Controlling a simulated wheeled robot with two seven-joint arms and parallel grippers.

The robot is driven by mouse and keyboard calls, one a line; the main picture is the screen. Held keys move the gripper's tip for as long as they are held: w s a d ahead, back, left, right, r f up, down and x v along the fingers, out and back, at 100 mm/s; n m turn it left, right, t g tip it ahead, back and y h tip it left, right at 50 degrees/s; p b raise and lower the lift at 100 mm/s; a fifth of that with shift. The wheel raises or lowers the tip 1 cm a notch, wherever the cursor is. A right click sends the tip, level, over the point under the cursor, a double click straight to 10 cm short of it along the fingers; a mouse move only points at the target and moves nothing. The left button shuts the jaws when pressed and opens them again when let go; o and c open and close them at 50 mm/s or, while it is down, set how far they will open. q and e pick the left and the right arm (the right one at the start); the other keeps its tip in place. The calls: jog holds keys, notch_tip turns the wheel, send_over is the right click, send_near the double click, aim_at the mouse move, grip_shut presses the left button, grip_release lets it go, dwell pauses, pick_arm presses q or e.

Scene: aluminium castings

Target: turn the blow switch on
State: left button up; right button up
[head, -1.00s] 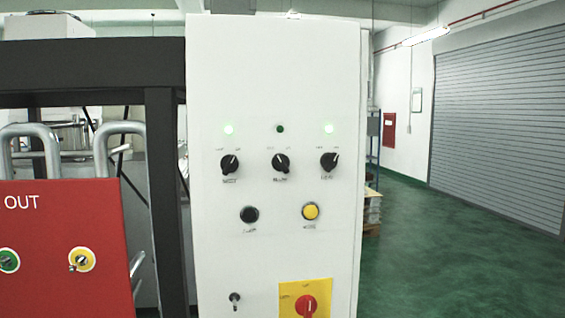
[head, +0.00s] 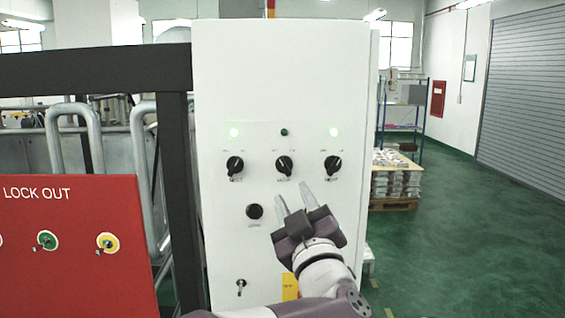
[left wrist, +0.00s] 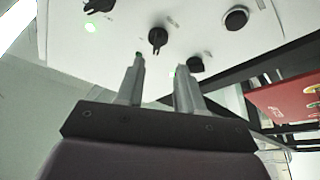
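The blow switch (head: 284,163) is the middle of three black rotary knobs on the white control panel (head: 280,75). Its pointer looks turned to the upper left, unlike its neighbours. The small lamp (head: 284,132) above it is dark green and unlit. My left gripper (head: 294,200) is open and empty, its fingertips just below the blow switch in the head view. In the left wrist view the blow switch (left wrist: 157,37) shows just beyond and between the two fingertips (left wrist: 158,62); I see no contact. My right gripper is not in view.
The left knob (head: 235,166) and right knob (head: 333,165) sit close by, under lit lamps. A black button (head: 254,211) is below left. My arm hides the yellow button and most of the yellow plate. A red lock-out board (head: 70,240) stands left; open floor lies right.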

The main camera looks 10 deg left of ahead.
aim_at(285, 169)
pick_arm(q)
jog(key=p+x, duration=0.1)
jog(key=x, duration=0.1)
jog(key=p+x, duration=0.1)
jog(key=x, duration=0.1)
jog(key=p+x, duration=0.1)
jog(key=x, duration=0.2)
jog(key=shift+w+d+r, duration=0.15)
jog(key=shift+w+d, duration=0.05)
jog(key=shift+d, duration=0.1)
jog(key=shift+w+a, duration=0.15)
jog(key=shift+a, duration=0.15)
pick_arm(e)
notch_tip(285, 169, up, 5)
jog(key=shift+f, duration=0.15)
pick_arm(q)
jog(key=shift+d, duration=0.1)
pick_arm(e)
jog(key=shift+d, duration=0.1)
pick_arm(q)
jog(key=c, duration=0.5)
grip_shut()
